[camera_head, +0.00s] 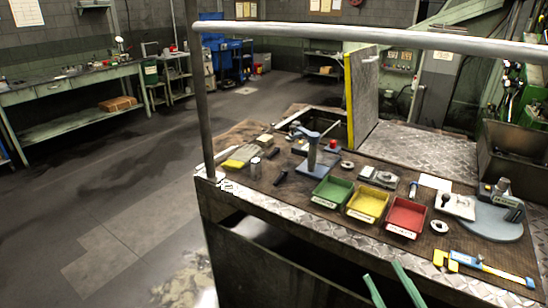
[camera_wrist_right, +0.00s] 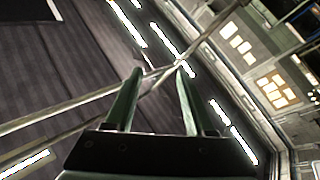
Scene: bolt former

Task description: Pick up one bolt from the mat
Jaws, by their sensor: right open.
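The brown mat (camera_head: 330,222) covers the top of the metal-edged workbench in the head view. Small dark pieces, such as one at the mat's left (camera_head: 281,176) and one behind it (camera_head: 272,153), lie on it; they are too small to tell whether they are bolts. My right gripper (camera_head: 381,271) shows as two green fingers at the bottom of the head view, in front of the bench's near edge. It is open and empty, apart from everything on the mat. Its fingers also show in the right wrist view (camera_wrist_right: 158,68), with no bolt between them. My left gripper is out of view.
Green (camera_head: 334,188), yellow (camera_head: 367,204) and red (camera_head: 406,217) trays stand near the front edge. A yellow-and-blue caliper-like tool (camera_head: 480,264) lies at right. A pale rail (camera_head: 380,36) crosses above the bench; a post (camera_head: 199,90) stands at its left.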

